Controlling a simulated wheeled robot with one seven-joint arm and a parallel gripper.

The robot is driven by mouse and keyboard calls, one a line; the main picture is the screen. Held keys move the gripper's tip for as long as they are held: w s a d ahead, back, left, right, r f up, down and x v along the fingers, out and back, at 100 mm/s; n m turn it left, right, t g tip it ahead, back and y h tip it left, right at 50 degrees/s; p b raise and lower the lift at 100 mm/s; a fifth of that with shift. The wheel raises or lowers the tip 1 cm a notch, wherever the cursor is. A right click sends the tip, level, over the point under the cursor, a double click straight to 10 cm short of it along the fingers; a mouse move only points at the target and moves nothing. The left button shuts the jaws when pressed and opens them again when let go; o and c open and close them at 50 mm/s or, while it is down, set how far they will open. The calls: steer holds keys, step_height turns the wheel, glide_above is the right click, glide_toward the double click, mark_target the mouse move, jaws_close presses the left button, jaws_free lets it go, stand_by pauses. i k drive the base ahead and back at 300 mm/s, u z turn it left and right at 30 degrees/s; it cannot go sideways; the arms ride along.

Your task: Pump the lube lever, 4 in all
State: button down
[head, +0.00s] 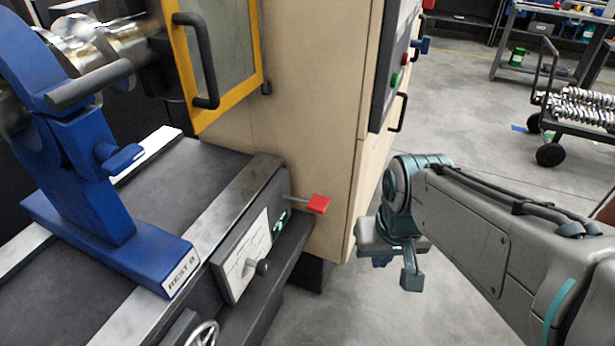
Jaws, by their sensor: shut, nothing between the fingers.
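The rod points right and looks close to level. My gripper (383,260) is to the right of and lower in the picture than the knob, pointing down. It is shut and empty. A clear gap shows between it and the knob. The fingertips are small and partly hidden by the gripper body.
A beige cabinet (305,100) with a yellow-framed door stands behind the lever. A blue rest (95,215) stands on the bed at left. A white panel with a knob (243,258) and a handwheel (203,335) are below. A cart (575,110) stands far right; open floor lies between.

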mark_target(318, 202)
steer(key=k, duration=0.3)
steer(key=z, duration=0.9)
steer(key=i, duration=0.85)
steer(key=u, duration=1.8)
